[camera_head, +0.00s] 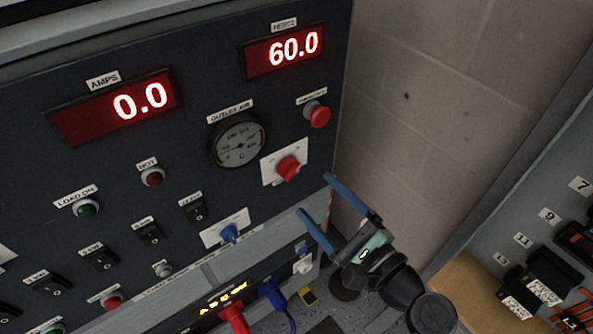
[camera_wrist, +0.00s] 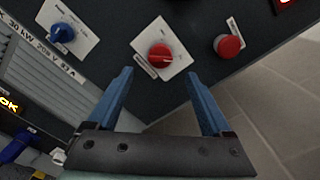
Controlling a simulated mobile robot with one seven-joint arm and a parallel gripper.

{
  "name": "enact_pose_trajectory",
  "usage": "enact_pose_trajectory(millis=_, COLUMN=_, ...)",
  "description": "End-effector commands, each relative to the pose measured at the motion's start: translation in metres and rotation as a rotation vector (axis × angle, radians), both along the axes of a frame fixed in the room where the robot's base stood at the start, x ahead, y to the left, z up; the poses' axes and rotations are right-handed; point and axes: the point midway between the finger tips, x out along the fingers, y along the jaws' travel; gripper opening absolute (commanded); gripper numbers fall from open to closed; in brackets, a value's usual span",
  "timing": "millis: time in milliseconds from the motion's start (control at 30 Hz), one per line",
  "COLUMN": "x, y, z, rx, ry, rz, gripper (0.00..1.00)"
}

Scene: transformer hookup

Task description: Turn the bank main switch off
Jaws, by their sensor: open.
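A red rotary switch (camera_head: 288,168) on a white plate sits on the dark panel, right of the round gauge. It also shows in the wrist view (camera_wrist: 160,56), just beyond my fingertips. A blue rotary switch (camera_head: 229,234) on another white plate is lower left, and it shows in the wrist view (camera_wrist: 62,32) at upper left. I cannot read which one is the bank main. My gripper (camera_head: 315,196) has two blue fingers, open and empty, pointing at the panel near the red switch. In the wrist view the fingers (camera_wrist: 158,75) are spread below the red switch, apart from it.
A red push button (camera_head: 318,115) is above the red switch. The AMPS display (camera_head: 115,107) reads 0.0 and the HERTZ display (camera_head: 284,52) reads 60.0. Red and blue plugs (camera_head: 271,292) stick out below. A block wall (camera_head: 430,110) is right; black breakers (camera_head: 553,272) are beyond.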

Motion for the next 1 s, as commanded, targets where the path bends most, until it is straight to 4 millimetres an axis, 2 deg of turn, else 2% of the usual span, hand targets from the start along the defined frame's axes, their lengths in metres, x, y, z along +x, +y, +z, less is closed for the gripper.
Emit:
enact_pose_trajectory(millis=133, x=0.026, y=0.019, z=0.001, rx=-0.001, ry=-0.002, rz=0.004, gripper=0.84)
enact_pose_trajectory(millis=333, x=0.05, y=0.037, z=0.0, rx=-0.001, ry=-0.002, rz=0.002, gripper=0.84)
enact_pose_trajectory(millis=500, x=0.059, y=0.043, z=0.0, rx=-0.002, ry=-0.001, rz=0.001, gripper=0.84)
enact_pose_trajectory(millis=767, x=0.061, y=0.044, z=0.0, rx=-0.002, ry=-0.001, rz=-0.001, gripper=0.84)
enact_pose_trajectory(millis=800, x=0.061, y=0.044, z=0.0, rx=-0.002, ry=-0.001, rz=-0.001, gripper=0.82)
enact_pose_trajectory(millis=867, x=0.06, y=0.044, z=0.0, rx=-0.002, ry=-0.001, rz=-0.001, gripper=0.71)
enact_pose_trajectory(millis=1000, x=0.06, y=0.044, z=0.0, rx=-0.002, ry=-0.001, rz=0.0, gripper=0.46)
